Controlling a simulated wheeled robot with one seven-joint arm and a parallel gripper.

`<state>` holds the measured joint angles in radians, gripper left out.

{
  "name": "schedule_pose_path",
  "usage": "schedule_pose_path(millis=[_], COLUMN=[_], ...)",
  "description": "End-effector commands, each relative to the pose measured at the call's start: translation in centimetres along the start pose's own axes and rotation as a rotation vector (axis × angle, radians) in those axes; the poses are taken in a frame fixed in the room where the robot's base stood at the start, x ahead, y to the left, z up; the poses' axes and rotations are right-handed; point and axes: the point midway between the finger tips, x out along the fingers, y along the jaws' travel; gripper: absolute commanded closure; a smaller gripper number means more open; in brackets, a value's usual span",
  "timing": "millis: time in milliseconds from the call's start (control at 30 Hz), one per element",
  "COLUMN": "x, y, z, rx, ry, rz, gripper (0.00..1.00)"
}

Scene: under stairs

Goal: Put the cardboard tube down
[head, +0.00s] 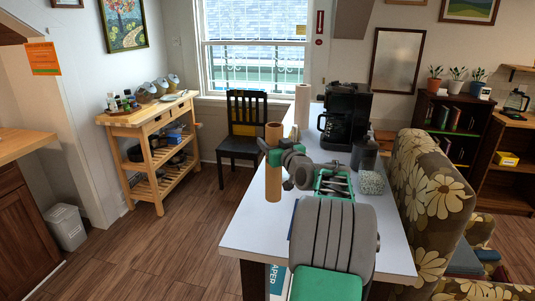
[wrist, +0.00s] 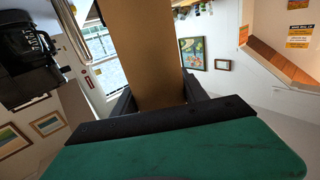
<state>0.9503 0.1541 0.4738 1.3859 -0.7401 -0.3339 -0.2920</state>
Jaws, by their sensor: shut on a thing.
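The cardboard tube (head: 273,183) is brown and stands upright in the head view, over the left edge of the white table. My gripper (head: 273,157) is shut around its middle, with tube showing above and below the fingers. I cannot tell whether its lower end touches the table (head: 243,236) or hangs just above it. In the wrist view the tube (wrist: 143,50) fills the top centre, between the dark fingers of my gripper (wrist: 155,98).
A black coffee maker (head: 345,114), a paper roll (head: 302,106), a green caddy (head: 333,186) and a patterned box (head: 372,183) stand on the table. A flowered armchair (head: 436,190) is at right. A wooden cart (head: 152,150) and a dark chair (head: 243,135) stand beyond open floor at left.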

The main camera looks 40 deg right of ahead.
Motion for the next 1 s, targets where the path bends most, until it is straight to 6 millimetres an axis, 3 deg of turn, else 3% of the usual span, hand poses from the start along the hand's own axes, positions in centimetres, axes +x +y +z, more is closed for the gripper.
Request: schedule_pose_path(millis=[233,400,767,800,1000], x=[2.2,2.1,2.0,2.0,2.0], y=[-0.5,-0.3,-0.4,-0.4,-0.4], z=[2.5,5.3,5.8,5.7,5.6], rx=[0.0,-0.001,-0.002,-0.002,-0.001], ry=[0.001,0.002,0.004,0.003,0.003], rz=[-0.001,0.002,0.001,0.001,0.001], gripper=[1.0,1.0,1.0,0.48,0.31])
